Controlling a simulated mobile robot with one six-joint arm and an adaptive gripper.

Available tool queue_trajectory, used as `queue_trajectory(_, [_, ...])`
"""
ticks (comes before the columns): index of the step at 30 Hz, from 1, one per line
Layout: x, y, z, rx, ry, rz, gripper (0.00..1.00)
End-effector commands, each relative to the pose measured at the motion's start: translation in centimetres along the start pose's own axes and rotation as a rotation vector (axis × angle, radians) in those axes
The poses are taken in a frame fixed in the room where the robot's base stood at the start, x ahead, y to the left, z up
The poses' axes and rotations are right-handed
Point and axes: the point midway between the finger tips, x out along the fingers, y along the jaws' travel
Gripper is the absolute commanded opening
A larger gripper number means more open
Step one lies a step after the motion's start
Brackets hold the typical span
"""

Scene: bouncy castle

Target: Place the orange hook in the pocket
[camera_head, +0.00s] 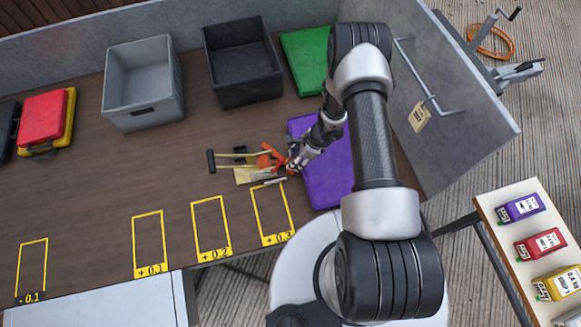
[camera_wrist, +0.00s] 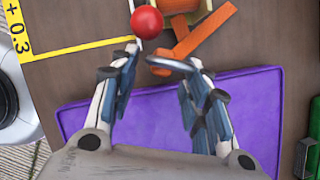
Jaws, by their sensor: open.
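The orange hook (camera_head: 268,158) lies on the brown table among small tools. What looks like it, an angled orange piece (camera_wrist: 198,34), shows at the top of the wrist view, beyond my fingertips. My gripper (camera_wrist: 158,62) is open with nothing held; its fingers are apart. A grey curved metal piece (camera_wrist: 172,64) lies by the right fingertip. In the head view my gripper (camera_head: 291,163) is just right of the orange hook and partly hides the cluster. A flat purple item (camera_head: 326,183) lies beneath and right of my gripper. I cannot tell which thing is the pocket.
A red ball (camera_wrist: 147,21) is close to the left fingertip. A grey bin (camera_head: 146,112), a black bin (camera_head: 244,88) and a green item (camera_head: 305,58) stand behind. Yellow marked frames (camera_head: 211,228) line the front edge. The table's left middle is clear.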

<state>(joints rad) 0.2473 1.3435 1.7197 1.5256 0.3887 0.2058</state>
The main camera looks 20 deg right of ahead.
Motion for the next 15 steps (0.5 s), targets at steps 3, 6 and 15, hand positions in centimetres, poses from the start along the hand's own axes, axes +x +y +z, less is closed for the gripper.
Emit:
queue_trajectory(3, [0.5,0.0,0.0,-0.001,0.000,0.001,0.43])
queue_trajectory(6, [1.4,-0.1,0.0,-0.002,0.000,0.000,0.43])
queue_trajectory(15, [5.5,-0.2,-0.1,-0.002,0.000,0.001,0.43])
